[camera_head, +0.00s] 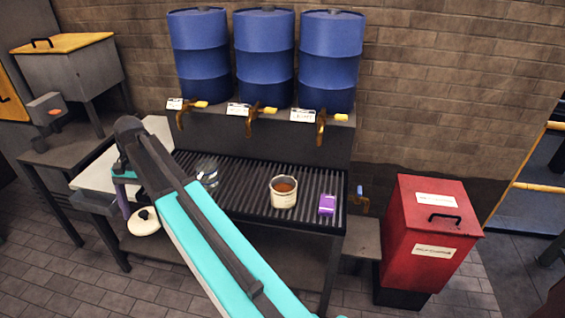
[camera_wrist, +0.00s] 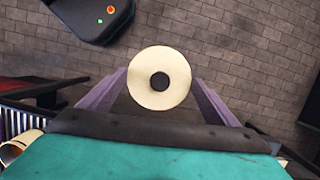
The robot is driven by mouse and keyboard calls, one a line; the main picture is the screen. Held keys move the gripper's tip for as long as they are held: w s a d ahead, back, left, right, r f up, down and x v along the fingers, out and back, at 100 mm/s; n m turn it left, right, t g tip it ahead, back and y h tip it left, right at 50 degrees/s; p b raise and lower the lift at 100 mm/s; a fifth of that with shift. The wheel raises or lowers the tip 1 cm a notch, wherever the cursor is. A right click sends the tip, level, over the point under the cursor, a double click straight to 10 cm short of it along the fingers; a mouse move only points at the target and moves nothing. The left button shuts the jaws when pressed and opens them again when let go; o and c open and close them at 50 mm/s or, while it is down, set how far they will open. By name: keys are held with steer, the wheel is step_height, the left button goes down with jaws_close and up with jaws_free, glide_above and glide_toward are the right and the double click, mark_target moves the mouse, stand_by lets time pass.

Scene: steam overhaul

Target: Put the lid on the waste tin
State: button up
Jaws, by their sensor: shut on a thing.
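The lid (camera_head: 143,222) is a cream disc with a black knob. My gripper (camera_head: 128,205) is shut on it and holds it level in the air, left of the ribbed bench and above the floor. In the wrist view the lid (camera_wrist: 160,62) sits between the two purple fingers of my gripper (camera_wrist: 160,88), knob towards the camera. A cream open tin (camera_head: 284,197) with brown contents stands upright on the ribbed grate, with no lid on it. Part of a cream cylinder, perhaps this tin (camera_wrist: 20,146), shows at the lower left of the wrist view.
The ribbed grate (camera_head: 240,205) also holds a purple box (camera_head: 327,204) and a clear glass item (camera_head: 207,172). Blue drums (camera_head: 264,50) with brass taps hang over its back. A red bin (camera_head: 430,235) stands at right, a hopper-like box (camera_head: 70,75) at left.

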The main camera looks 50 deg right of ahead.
steer(key=s+d+m+t+p, duration=0.2)
steer(key=d+m+p, duration=0.6)
steer(key=d, duration=1.6)
steer(key=s+d+m+t+p, duration=0.1)
steer(key=s+d+m, duration=0.4)
steer(key=d, duration=0.6)
steer(key=s+d+m+t+p, duration=0.1)
steer(key=s+d+m+p, duration=0.1)
steer(key=s+d+m, duration=0.4)
steer(key=d+f, duration=0.1)
steer(key=d, duration=0.4)
steer(key=shift+s+d+t+h+p, duration=0.2)
steer(key=shift+s+t+h+p, duration=0.1)
steer(key=shift+h, duration=0.1)
steer(key=shift+f, duration=0.1)
steer(key=shift+f+b, duration=1.75)
steer(key=shift+f, duration=1)
